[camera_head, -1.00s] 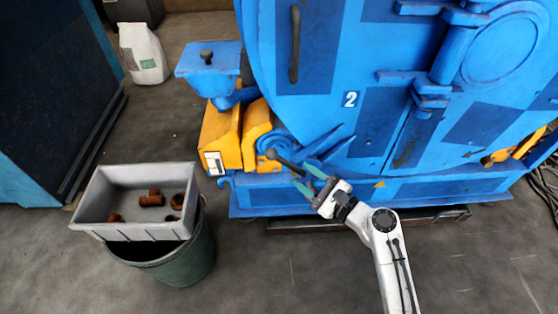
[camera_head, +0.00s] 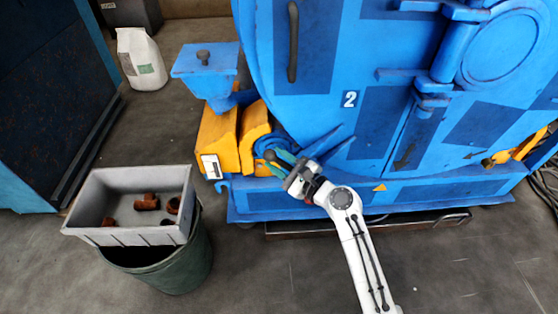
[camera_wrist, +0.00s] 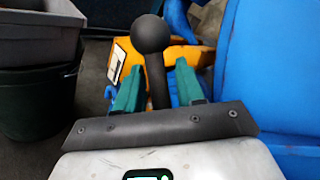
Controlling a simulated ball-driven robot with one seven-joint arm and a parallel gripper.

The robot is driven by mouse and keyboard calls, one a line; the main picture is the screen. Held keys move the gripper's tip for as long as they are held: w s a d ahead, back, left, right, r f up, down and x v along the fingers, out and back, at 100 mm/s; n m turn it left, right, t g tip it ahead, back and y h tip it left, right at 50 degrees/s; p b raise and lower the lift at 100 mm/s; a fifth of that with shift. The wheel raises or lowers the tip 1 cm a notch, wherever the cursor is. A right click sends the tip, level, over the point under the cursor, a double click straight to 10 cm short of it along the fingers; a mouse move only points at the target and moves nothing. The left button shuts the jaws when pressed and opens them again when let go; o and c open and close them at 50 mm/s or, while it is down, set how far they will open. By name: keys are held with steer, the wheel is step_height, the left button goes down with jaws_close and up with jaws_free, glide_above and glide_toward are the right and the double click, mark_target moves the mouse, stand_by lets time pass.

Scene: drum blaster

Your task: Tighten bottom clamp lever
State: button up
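The bottom clamp lever is a dark rod with a round ball knob (camera_wrist: 151,35), low on the front of the blue machine (camera_head: 300,204). In the wrist view its rod stands between the two green fingers of my gripper (camera_wrist: 157,80), with a gap showing on each side, and the ball rises beyond the fingertips. In the head view my gripper (camera_head: 278,161) is at the lever, left of centre, and covers most of it. The fingers are open around the rod. Whether either finger touches it cannot be told.
Yellow blocks (camera_head: 216,135) are on the machine just left of my gripper. A grey tray (camera_head: 95,190) with several rusty pipe pieces rests on a dark green bin (camera_head: 175,271) at the lower left. A white sack (camera_head: 141,60) stands at the back left. The floor in front is clear.

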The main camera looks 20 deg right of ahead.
jaws_close()
steer(key=shift+d, duration=0.1)
stand_by(0.4)
